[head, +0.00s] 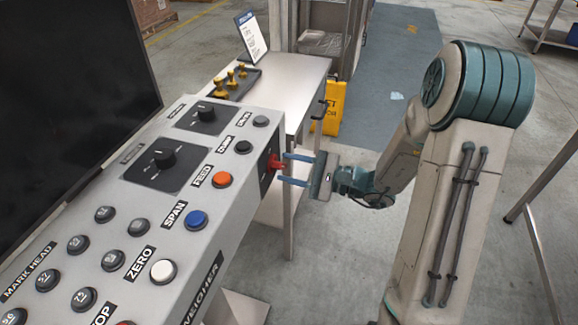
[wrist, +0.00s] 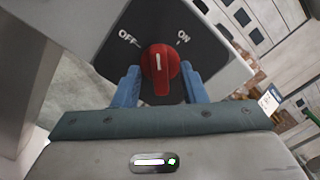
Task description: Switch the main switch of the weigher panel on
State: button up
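The main switch is a red rotary knob (head: 276,163) on a black plate on the right end face of the weigher panel (head: 240,160). In the wrist view the knob (wrist: 160,62) sits centrally on its plate (wrist: 108,62), with OFF at upper left and ON at upper right. Its white mark points up, between the two labels. My gripper (head: 284,168) is open, its two blue fingers pointing at the end face with their tips close to the knob. In the wrist view the fingers stand on either side of the knob, with a visible gap each side; contact depth cannot be told.
The panel's sloped top carries push buttons, including orange (head: 222,180), blue (head: 196,219) and white (head: 163,271), and two black dials. A dark screen (head: 60,110) stands at left. A table (head: 295,90) with a sign and yellow-handled items is behind; a yellow floor sign (head: 334,108) is beyond.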

jog(key=shift+w+a, duration=0.1)
jog(key=shift+a, duration=0.2)
grip_shut()
jog(key=shift+m+p, duration=0.3)
jog(key=m+p, duration=0.3)
jog(key=m, duration=0.1)
jog(key=shift+r, duration=0.2)
jog(key=shift+w+d+f+m+p, duration=0.1)
jog(key=shift+w+m+p, duration=0.05)
jog(key=shift+m+p, duration=1.75)
jog(key=shift+m, duration=0.4)
